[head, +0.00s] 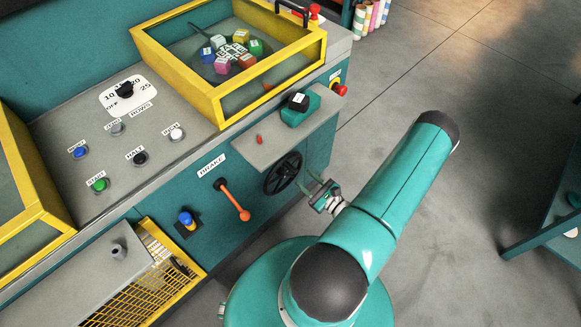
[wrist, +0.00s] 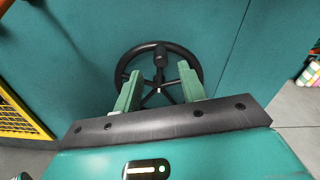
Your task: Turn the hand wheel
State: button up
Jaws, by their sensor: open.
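The black hand wheel (head: 283,173) is mounted on the teal front panel of the machine, below the small grey side shelf. In the wrist view the hand wheel (wrist: 203,69) shows ahead, with spokes and a knob (wrist: 160,57) near the top of its rim. My gripper (head: 323,193) is just right of the wheel in the head view. In the wrist view my gripper (wrist: 160,88) is open, its two green fingers apart and pointing at the wheel. The fingers cover parts of the wheel's left and right sides. Nothing shows between the fingertips except the wheel behind. I cannot tell whether they touch it.
An orange brake lever (head: 234,201) sits left of the wheel, with a blue knob (head: 186,219) beyond it. The grey shelf (head: 262,146) juts out above the wheel, and a red button (head: 340,90) is on the right end.

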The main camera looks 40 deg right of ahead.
aim_at(296, 172)
jog(key=w, duration=0.8)
jog(key=shift+a, duration=0.1)
jog(key=shift+s, duration=0.1)
grip_shut()
